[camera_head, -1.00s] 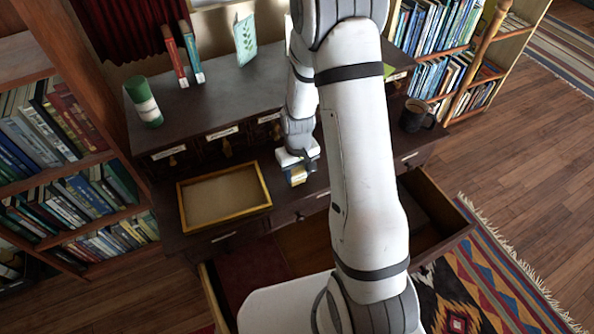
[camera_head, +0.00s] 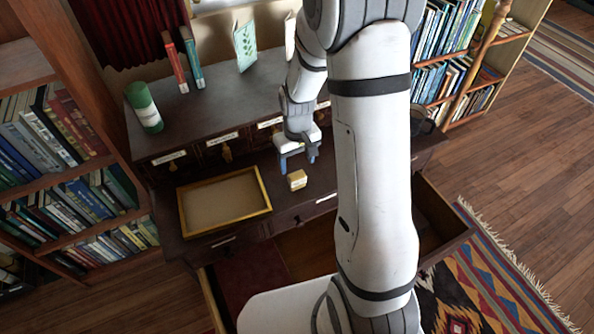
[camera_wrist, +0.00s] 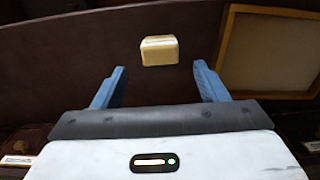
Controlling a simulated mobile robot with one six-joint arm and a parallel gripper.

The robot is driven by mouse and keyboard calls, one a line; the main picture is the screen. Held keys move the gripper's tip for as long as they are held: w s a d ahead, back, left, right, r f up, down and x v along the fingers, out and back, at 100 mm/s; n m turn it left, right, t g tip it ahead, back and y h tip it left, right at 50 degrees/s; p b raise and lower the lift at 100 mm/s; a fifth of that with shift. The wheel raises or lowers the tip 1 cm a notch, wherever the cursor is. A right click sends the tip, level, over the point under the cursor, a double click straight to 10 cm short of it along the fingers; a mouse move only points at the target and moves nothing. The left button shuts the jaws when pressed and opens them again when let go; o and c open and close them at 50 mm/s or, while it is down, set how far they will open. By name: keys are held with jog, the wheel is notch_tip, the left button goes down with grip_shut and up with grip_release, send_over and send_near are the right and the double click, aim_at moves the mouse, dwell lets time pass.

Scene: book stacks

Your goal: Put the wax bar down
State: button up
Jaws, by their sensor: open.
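The wax bar (camera_head: 297,179) is a small pale yellow block. It rests on the dark desk top, just right of the framed tray. In the wrist view the wax bar (camera_wrist: 159,50) lies beyond the fingertips, between their lines and apart from them. My gripper (camera_head: 298,166) is open and empty, behind and slightly above the bar. Its two blue fingers (camera_wrist: 158,78) are spread wide in the wrist view.
The yellow-framed tray (camera_head: 183,214) is empty, left of the bar. A green cylinder (camera_head: 145,108), two upright books (camera_head: 184,62) and a leaf card (camera_head: 245,46) stand on the upper shelf. A drawer (camera_head: 440,222) is pulled out below. A dark mug (camera_head: 420,122) is partly hidden by my arm.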

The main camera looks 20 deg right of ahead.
jog(key=s+r+m+t, duration=0.1)
jog(key=s+r, duration=0.3)
jog(key=r, duration=0.4)
jog(key=s+r, duration=0.4)
jog(key=r, duration=0.3)
jog(key=s+r+m+t, duration=0.1)
jog(key=s+r, duration=0.4)
jog(key=s, duration=0.4)
jog(key=shift+s+t, duration=0.3)
jog(key=shift+s, duration=0.05)
jog(key=shift+o, duration=0.3)
jog(key=shift+n+g, duration=0.5)
jog(key=shift+g, duration=0.2)
jog(key=w+f+b, duration=0.3)
jog(key=w+f, duration=0.2)
jog(key=w+f+b, duration=0.2)
jog(key=w+f, duration=0.3)
jog(key=shift+w+f+b, duration=0.15)
jog(key=shift+f+b, duration=0.1)
jog(key=shift+b, duration=0.15)
jog(key=n+g+b, duration=0.1)
jog(key=b, duration=0.3)
send_over(297, 175)
notch_tip(297, 175, down, 11)
jog(key=shift+r, duration=0.1)
notch_tip(297, 175, down, 8)
jog(key=shift+w+f, duration=0.1)
